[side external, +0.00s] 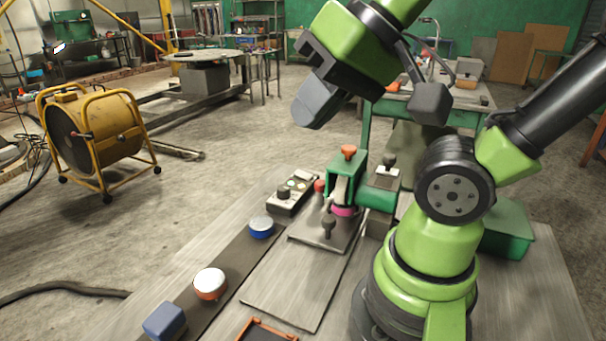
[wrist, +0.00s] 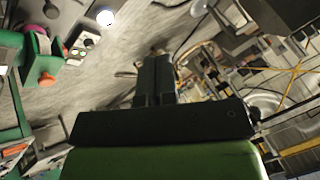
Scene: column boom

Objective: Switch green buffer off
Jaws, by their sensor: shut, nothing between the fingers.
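The green buffer (side external: 376,197) stands on the bench beside my base, with an orange knob (side external: 348,150) on top and a pink ring low on it. In the wrist view the buffer (wrist: 31,62) is at the left edge. A grey control box (side external: 291,192) with a dark knob and small buttons sits just left of the buffer; it also shows in the wrist view (wrist: 83,47). The knob's exact setting is too small to tell. My gripper (side external: 308,112) is shut and empty, raised well above the buffer and box. It points upward in the wrist view (wrist: 155,60).
A blue round tin (side external: 261,227), a white-topped orange tin (side external: 210,283) and a blue block (side external: 164,321) stand along the dark strip. A grey plate (side external: 297,283) lies beside them. A yellow drum fan (side external: 98,138) stands on the floor. The air around my gripper is clear.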

